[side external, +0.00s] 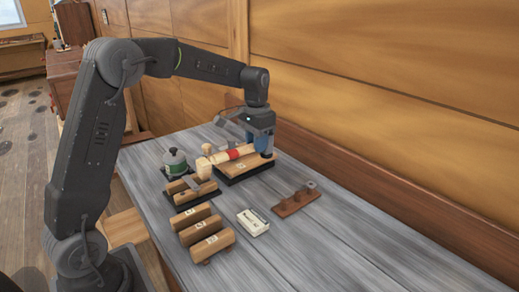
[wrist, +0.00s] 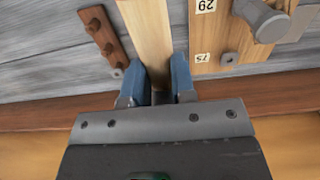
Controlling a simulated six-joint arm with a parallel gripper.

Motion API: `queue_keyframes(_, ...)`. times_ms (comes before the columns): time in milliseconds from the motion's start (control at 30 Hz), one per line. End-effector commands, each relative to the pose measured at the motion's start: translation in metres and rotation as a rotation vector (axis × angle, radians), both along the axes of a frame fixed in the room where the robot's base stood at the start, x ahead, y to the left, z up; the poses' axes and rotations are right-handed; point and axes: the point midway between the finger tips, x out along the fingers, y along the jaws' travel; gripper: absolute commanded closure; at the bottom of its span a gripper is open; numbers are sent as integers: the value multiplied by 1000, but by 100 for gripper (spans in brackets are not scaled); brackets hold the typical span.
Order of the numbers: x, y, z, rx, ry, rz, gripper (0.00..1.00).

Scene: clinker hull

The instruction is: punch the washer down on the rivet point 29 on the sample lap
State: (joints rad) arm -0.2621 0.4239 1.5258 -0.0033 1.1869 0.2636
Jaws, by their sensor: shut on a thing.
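My gripper (side external: 262,140) is shut on a pale wooden handle with a red band (side external: 234,154). The handle runs left to a pale wooden head (side external: 204,168) in the side view. In the wrist view the handle (wrist: 147,40) lies between the blue fingers (wrist: 157,88) and runs up out of frame. The sample lap (wrist: 215,30) is right of the handle there; it also shows in the side view (side external: 243,170). It bears labels 29 (wrist: 206,5) and 75 (wrist: 202,57). A grey metal tool (wrist: 268,24) is over the lap right of label 29, hiding any washer or rivet beneath.
A brown strip with pegs (side external: 295,200) lies right of the lap. A white box (side external: 253,222), several labelled wooden blocks (side external: 205,230) and a green-and-dark container (side external: 176,164) stand nearby. The bench (side external: 330,245) is clear at the front right. A wooden wall runs behind.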

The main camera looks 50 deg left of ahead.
Motion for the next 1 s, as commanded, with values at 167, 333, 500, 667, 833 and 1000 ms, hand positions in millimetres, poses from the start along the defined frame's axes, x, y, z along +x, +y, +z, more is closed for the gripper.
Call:
queue_keyframes(167, -5, 40, 56, 2, -29, 11, 100)
queue_keyframes(333, -21, 75, 110, 2, -46, 10, 100)
queue_keyframes(500, -39, 97, 149, 2, -57, 5, 100)
queue_keyframes(667, -49, 105, 166, 3, -61, 1, 100)
queue_keyframes(833, -52, 107, 157, 1, -60, -1, 100)
queue_keyframes(1000, -51, 107, 143, 2, -61, -1, 100)
